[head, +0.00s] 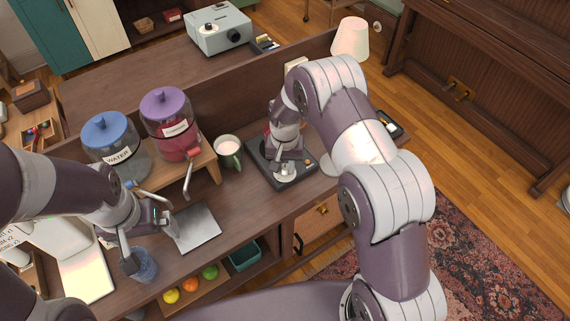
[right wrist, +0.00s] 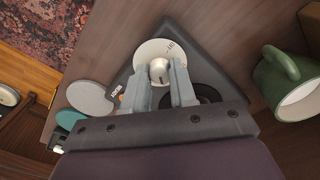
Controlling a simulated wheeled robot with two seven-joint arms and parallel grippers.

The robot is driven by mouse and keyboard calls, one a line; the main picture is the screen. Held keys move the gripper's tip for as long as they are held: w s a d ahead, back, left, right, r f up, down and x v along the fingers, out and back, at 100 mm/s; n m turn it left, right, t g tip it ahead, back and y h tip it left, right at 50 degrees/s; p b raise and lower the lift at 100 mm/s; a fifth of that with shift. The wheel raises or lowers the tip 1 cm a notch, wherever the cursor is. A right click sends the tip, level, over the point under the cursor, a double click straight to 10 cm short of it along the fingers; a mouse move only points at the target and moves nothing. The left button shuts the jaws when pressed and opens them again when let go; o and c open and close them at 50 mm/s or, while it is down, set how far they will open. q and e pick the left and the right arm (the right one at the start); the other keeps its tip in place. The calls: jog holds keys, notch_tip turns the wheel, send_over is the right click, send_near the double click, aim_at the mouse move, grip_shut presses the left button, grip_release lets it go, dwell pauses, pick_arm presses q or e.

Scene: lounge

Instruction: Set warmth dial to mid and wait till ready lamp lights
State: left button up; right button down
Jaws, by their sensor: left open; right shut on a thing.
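A dark warmer base (head: 262,172) sits on the counter. It also shows in the right wrist view (right wrist: 205,48), with a pale marked dial plate (right wrist: 150,49) and a round silver knob (right wrist: 159,70) at its centre. My right gripper (head: 285,170) is shut on the knob; its fingers (right wrist: 164,84) straddle it in the wrist view. A small orange spot (head: 307,162), perhaps the ready lamp, shows on the base; I cannot tell whether it is lit. A small dark label (right wrist: 116,92) sits beside the dial. My left gripper (head: 150,240) is open near a blue tumbler (head: 143,266).
A green mug (head: 228,152) with pale contents stands left of the base. A blue-lidded water dispenser (head: 117,150) and a purple-lidded red-drink dispenser (head: 170,125) stand on a wooden riser (head: 208,160). A grey plate (head: 197,229) lies in front. A white lamp (head: 350,38) stands behind.

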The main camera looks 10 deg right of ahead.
aim_at(285, 168)
jog(key=shift+s+f, duration=0.1)
jog(key=shift+s, duration=0.05)
jog(key=c, duration=0.9)
grip_release()
jog(key=shift+r, duration=0.25)
notch_tip(285, 168, up, 12)
jog(key=b, duration=0.2)
jog(key=shift+r, duration=0.15)
